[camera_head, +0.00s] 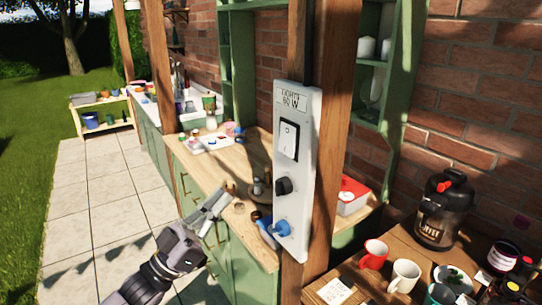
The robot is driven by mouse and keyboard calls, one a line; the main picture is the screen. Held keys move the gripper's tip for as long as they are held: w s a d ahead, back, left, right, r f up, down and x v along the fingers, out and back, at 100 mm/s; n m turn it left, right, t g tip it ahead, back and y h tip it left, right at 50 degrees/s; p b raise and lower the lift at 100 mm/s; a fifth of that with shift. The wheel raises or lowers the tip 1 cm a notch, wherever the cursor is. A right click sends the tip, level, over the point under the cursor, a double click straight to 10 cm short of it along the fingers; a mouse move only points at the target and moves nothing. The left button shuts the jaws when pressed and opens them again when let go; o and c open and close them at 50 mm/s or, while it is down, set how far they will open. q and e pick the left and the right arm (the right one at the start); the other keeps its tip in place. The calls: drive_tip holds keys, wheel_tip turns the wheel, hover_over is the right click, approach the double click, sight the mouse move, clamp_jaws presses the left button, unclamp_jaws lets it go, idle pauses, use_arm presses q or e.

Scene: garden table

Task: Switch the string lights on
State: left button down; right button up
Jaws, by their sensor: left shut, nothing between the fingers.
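A white control panel (306,160) is fixed to a wooden post and carries a label reading "LIGHTS 60 W". Below the label is a white rocker switch (288,140) in a black frame. Under it are a black knob (284,187) and a blue round fitting (281,229). My left gripper (226,194) is shut and empty, to the left of the panel and below the switch's height in the picture. It appears apart from the panel. I see no string lights and cannot tell the switch's position. My right gripper is out of view.
A wooden counter (205,175) with small items runs behind the gripper. At the lower right, a table (335,272) holds a red mug (373,254), a white mug (404,276) and a black dispenser (444,208). The paving (85,215) at left is clear.

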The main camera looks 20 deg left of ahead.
sight(288, 139)
use_arm(q)
drive_tip(key=shift+s+d+r+h, duration=0.2)
drive_tip(key=shift+r+h, duration=0.1)
drive_tip(key=shift+r, duration=0.1)
drive_tip(key=shift+w, duration=0.1)
drive_tip(key=shift+w+d+f+p+x, duration=0.35)
drive_tip(key=shift+p+x, duration=0.8)
drive_tip(key=shift+x, duration=0.95)
drive_tip(key=shift+w+f+p+x, duration=0.15)
drive_tip(key=shift+f+p+x, duration=0.25)
drive_tip(key=shift+p+x, duration=1.25)
drive_tip(key=shift+w+d+f+p+x, duration=0.2)
drive_tip(key=shift+f+p+x, duration=0.35)
drive_tip(key=shift+x, duration=2.05)
drive_tip(key=shift+r, duration=0.1)
